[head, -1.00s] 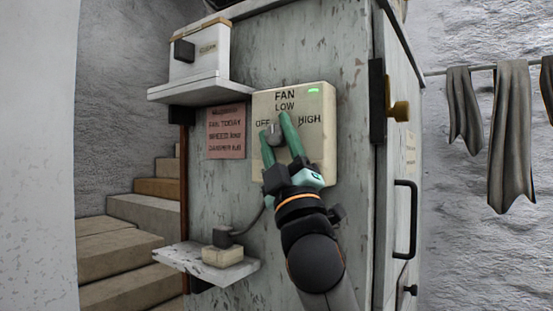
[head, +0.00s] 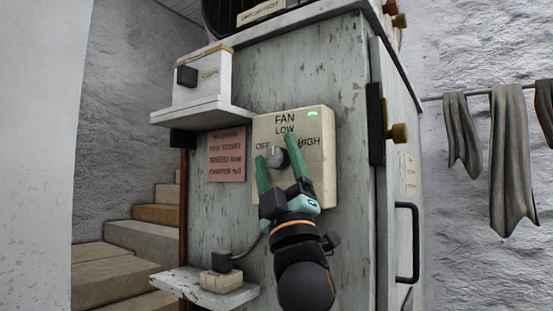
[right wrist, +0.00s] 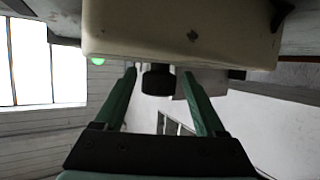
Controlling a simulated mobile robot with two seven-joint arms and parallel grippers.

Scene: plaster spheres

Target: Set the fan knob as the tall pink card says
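The fan panel (head: 320,165) is a cream box on the grey cabinet, marked OFF at left, LOW at top and HIGH at right, with a green light. My left gripper is out of view.
A white box (head: 200,78) stands on a shelf above the card. A lower shelf (head: 205,290) holds a small block with a cable. The cabinet's black handle (head: 413,243) is at right. Stone steps (head: 110,262) lie at left, and grey cloths hang at far right.

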